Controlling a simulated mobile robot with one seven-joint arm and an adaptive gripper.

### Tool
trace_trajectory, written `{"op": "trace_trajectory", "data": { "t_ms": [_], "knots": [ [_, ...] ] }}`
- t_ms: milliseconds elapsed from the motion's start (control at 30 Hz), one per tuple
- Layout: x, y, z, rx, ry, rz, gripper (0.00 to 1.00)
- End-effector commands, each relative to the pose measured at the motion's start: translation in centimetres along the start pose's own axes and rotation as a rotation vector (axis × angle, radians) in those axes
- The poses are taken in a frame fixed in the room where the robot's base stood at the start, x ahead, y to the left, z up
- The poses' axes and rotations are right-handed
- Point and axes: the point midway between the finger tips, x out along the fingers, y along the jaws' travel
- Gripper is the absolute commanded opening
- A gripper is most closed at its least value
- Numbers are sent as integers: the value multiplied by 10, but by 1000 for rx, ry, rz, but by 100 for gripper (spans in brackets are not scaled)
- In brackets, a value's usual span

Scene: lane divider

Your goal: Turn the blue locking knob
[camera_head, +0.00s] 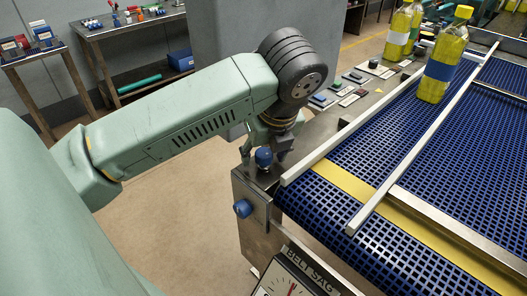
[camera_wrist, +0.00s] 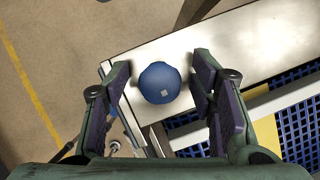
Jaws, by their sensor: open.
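A round blue knob (camera_head: 263,157) stands on top of the metal plate at the near corner of the conveyor. In the wrist view the blue knob (camera_wrist: 160,83) sits between my two open fingers, with a visible gap on each side. My gripper (camera_wrist: 162,82) is open and points down at it. In the head view my gripper (camera_head: 264,150) is partly hidden behind my wrist. A second blue knob (camera_head: 243,208) is on the side face of the same metal bracket, lower and to the left.
The blue mesh conveyor belt (camera_head: 345,180) with white rails (camera_head: 375,125) lies to the right. Yellow bottles (camera_head: 440,70) stand on it at the back. A "BELT SAG" dial (camera_head: 290,285) is below the bracket. A workbench (camera_head: 120,30) stands at the back left.

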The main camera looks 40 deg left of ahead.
Motion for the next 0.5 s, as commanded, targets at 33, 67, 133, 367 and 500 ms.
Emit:
{"op": "trace_trajectory", "data": {
  "t_ms": [33,67,133,367,500],
  "knots": [
    [2,0,0,1,0,0,51],
    [3,0,0,1,0,0,51],
    [4,0,0,1,0,0,51],
    [3,0,0,1,0,-1,48],
    [3,0,0,1,0,-1,38]
  ]
}}
